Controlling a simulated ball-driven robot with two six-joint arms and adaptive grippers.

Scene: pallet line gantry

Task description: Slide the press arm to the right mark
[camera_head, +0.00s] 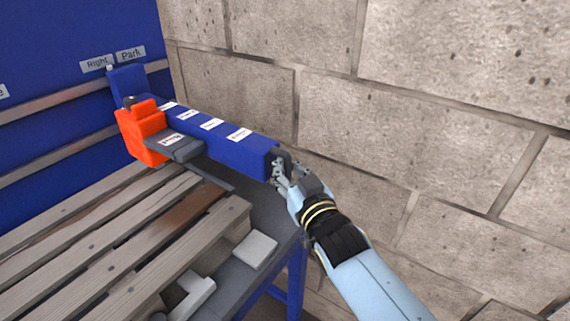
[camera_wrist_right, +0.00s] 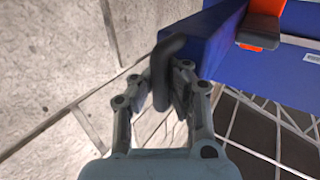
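The press arm (camera_head: 240,150) is a long blue beam with an orange block (camera_head: 138,130) near its rail end. That end meets the blue back panel, just below the Right (camera_head: 96,64) and Park (camera_head: 130,54) labels, with a small pointer between them. A dark handle sits at the beam's outer end and shows in the right wrist view (camera_wrist_right: 164,65). My right gripper (camera_head: 281,168) is at this handle. In the wrist view its fingers (camera_wrist_right: 163,88) are closed in on both sides of the handle. My left gripper is not in view.
A wooden slatted pallet (camera_head: 90,235) lies below and left of the beam on a dark table. A pale flat block (camera_head: 255,250) and a white angled piece (camera_head: 193,298) are near the table's edge. A stone block wall (camera_head: 430,110) stands close behind the right arm.

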